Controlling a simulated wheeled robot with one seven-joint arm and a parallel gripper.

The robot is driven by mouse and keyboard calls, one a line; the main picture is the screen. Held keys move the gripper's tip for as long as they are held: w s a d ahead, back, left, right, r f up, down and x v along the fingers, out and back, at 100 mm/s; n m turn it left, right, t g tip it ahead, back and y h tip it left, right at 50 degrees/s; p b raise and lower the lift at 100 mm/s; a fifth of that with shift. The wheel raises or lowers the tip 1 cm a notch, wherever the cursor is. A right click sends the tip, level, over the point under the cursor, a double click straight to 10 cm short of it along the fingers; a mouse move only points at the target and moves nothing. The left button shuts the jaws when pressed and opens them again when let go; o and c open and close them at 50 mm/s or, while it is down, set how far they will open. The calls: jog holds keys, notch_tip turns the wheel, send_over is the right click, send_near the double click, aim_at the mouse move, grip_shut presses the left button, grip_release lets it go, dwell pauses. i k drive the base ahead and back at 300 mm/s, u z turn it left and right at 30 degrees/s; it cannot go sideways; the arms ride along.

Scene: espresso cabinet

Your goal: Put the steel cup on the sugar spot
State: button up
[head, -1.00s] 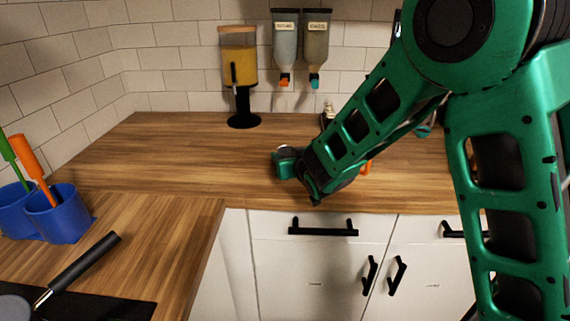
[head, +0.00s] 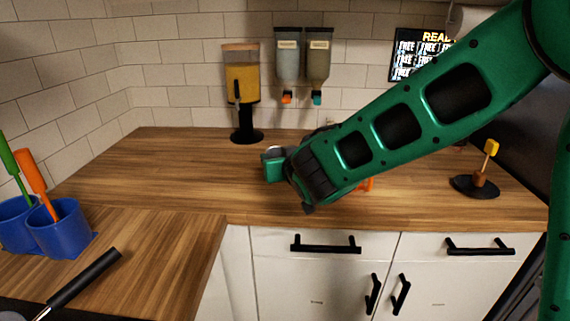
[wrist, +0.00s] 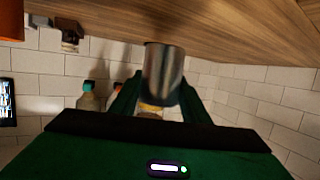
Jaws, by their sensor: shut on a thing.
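My gripper (head: 273,164) is at the middle of the wooden counter, below the wall dispensers. In the wrist view, my gripper (wrist: 157,92) is shut on the steel cup (wrist: 163,72), with a finger on each side of it. The wrist picture is upside down, with the counter at the top. In the head view the cup is mostly hidden by the gripper; whether it touches the counter is unclear. I cannot make out a marked sugar spot; the dispenser labels are too small to read for certain.
Two wall dispensers (head: 289,60) (head: 318,62) have orange and teal spouts. A yellow-filled dispenser (head: 242,85) stands left of them. A tamper-like tool on a black base (head: 476,184) stands right. Blue cups (head: 62,228) hold utensils at left. The counter left of my gripper is clear.

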aim_at(287, 141)
jog(key=i, duration=1.05)
